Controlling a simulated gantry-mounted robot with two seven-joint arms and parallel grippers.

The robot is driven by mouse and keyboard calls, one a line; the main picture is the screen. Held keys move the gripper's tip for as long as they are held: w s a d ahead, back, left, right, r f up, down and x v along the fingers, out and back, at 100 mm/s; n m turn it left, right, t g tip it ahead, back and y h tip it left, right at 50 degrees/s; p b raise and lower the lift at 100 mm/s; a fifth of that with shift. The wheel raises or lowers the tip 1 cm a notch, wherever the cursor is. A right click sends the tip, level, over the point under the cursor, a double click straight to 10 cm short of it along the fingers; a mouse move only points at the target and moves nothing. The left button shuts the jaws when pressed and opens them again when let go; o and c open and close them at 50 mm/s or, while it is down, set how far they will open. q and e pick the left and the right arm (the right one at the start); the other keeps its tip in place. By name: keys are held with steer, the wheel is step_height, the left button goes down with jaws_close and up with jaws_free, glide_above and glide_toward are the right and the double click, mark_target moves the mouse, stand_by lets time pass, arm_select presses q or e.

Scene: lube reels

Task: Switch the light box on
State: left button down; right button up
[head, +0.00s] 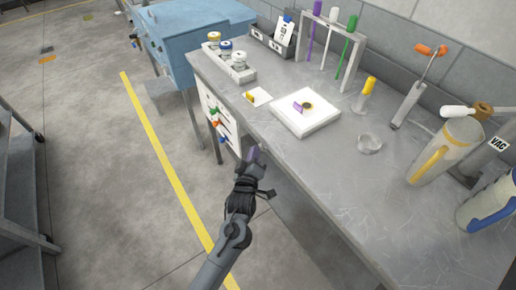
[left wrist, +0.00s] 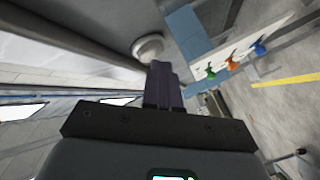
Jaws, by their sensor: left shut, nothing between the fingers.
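The light box is a flat white square slab (head: 308,122) on the grey workbench, with a small purple and dark piece (head: 303,106) lying on it. I cannot make out its switch in the head view. My left gripper (head: 253,155) is shut and empty, beside the bench's front edge and apart from the light box. In the left wrist view the dark closed fingers (left wrist: 162,72) point toward a pale round fitting (left wrist: 148,47) on a grey surface. I cannot tell what that fitting is, or whether the fingertips touch it. My right gripper is not in view.
A white panel (head: 207,101) with coloured handles hangs below the bench's front edge, left of my gripper. A rack of jars (head: 231,63), a white tube stand (head: 352,62), a clear dish (head: 370,144) and a large canister (head: 445,150) stand on the bench.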

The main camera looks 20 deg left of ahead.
arm_select(q)
steer(key=shift+w+d+f, duration=0.1)
steer(key=shift+d+f, duration=0.1)
steer(key=shift+d, duration=0.1)
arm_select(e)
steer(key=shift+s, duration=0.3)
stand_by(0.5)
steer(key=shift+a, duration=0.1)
arm_select(q)
steer(key=shift+p, duration=0.35)
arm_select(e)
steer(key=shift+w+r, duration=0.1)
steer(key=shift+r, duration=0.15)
arm_select(q)
steer(key=shift+d, duration=0.1)
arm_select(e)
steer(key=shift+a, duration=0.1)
